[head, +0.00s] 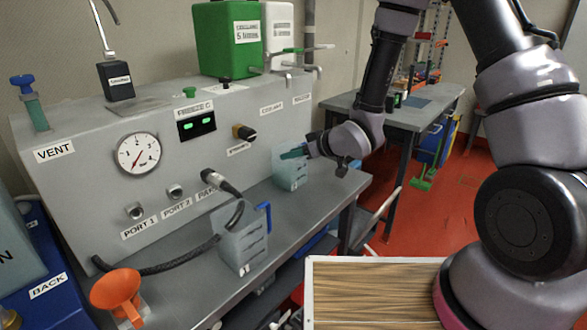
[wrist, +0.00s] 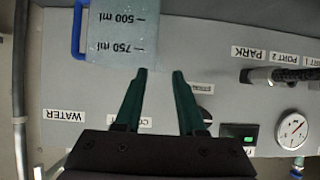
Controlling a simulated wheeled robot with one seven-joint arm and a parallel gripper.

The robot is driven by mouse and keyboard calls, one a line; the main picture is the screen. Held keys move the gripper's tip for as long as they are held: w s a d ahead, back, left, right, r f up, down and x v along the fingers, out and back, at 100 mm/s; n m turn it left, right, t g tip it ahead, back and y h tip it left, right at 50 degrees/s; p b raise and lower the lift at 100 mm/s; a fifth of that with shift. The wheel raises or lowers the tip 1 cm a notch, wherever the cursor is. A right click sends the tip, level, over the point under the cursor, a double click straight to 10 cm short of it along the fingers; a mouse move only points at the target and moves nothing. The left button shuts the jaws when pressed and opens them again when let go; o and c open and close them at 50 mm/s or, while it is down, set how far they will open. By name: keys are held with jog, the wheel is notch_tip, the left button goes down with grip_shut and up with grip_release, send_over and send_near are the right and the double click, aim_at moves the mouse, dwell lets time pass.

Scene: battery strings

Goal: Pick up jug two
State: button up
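Two translucent pale jugs with blue handles stand on the grey bench; I cannot read which is jug two. One jug (head: 291,172) is at the far end of the bench, beside the panel. The other jug (head: 240,245) is nearer, by the black hose. My gripper (head: 296,153) is at the upper part of the far jug. In the wrist view a jug (wrist: 122,35) with 500 ml and 750 ml marks fills the top left. Contact cannot be told.
The grey panel (head: 80,185) with a gauge (head: 138,153) and ports rises behind the jugs. A black hose (head: 165,265) and an orange funnel (head: 117,290) lie at the near left. A wooden-topped surface (head: 370,300) is at the front. Bench between the jugs is clear.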

aim_at(280, 154)
jog(key=x, duration=0.6)
jog(key=shift+w+r, duration=0.1)
jog(key=shift+w, duration=0.4)
grip_shut()
dwell(1.0)
